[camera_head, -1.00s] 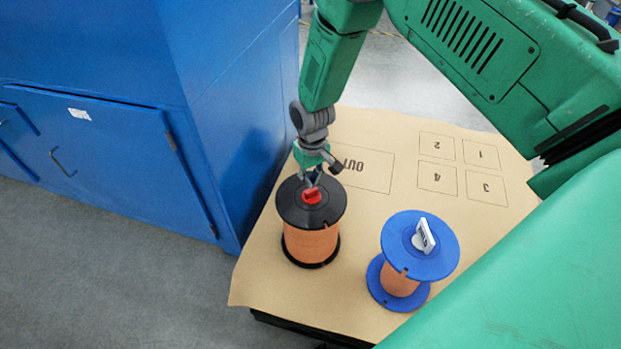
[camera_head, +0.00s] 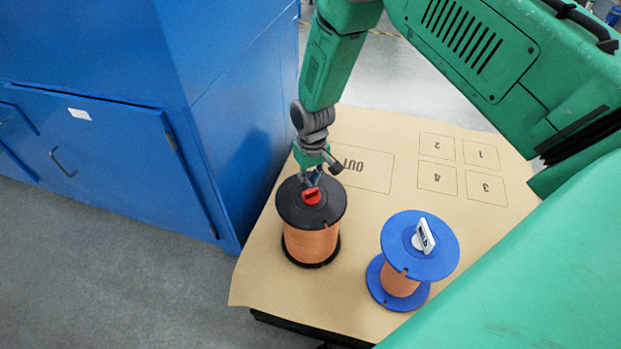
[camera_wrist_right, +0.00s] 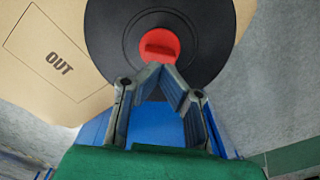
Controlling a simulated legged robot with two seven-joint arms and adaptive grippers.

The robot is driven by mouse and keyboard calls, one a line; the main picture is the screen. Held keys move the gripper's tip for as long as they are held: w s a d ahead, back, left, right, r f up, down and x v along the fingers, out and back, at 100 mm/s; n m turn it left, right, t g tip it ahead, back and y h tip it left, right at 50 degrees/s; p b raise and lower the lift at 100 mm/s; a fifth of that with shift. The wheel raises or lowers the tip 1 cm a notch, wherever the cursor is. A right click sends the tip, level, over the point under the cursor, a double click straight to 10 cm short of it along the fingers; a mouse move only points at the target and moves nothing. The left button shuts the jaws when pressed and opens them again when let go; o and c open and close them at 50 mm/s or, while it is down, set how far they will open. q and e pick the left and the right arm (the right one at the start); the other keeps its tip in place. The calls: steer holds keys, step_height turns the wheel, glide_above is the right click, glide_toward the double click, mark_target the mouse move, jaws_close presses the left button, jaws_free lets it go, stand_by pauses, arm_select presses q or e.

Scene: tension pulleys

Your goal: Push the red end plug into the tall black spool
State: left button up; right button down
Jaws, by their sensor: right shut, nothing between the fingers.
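The tall black spool (camera_head: 325,209) stands upright on the tan board, wound with copper-coloured wire. The red end plug (camera_head: 312,196) sits at the centre of its top flange; it also shows in the right wrist view (camera_wrist_right: 159,45). How deep the plug sits in the hole I cannot tell. My right gripper (camera_head: 314,183) is over the black flange, right by the plug. In the right wrist view its fingertips (camera_wrist_right: 161,71) are together and empty, at the near edge of the plug; whether they touch it I cannot tell. My left gripper is not in view.
A shorter blue spool (camera_head: 440,262) with a white tabbed plug (camera_head: 424,236) stands to the right. The tan board (camera_head: 400,150) has an OUT box and numbered boxes, all empty. A blue cabinet (camera_head: 250,120) rises close on the left.

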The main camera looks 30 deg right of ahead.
steer(key=shift+s, duration=0.15)
steer(key=shift+f+b, duration=0.8)
steer(key=shift+f, duration=0.6)
stand_by(1.3)
steer(key=shift+r+p, duration=2.9)
steer(key=shift+r, duration=0.65)
steer(key=shift+f, duration=0.1)
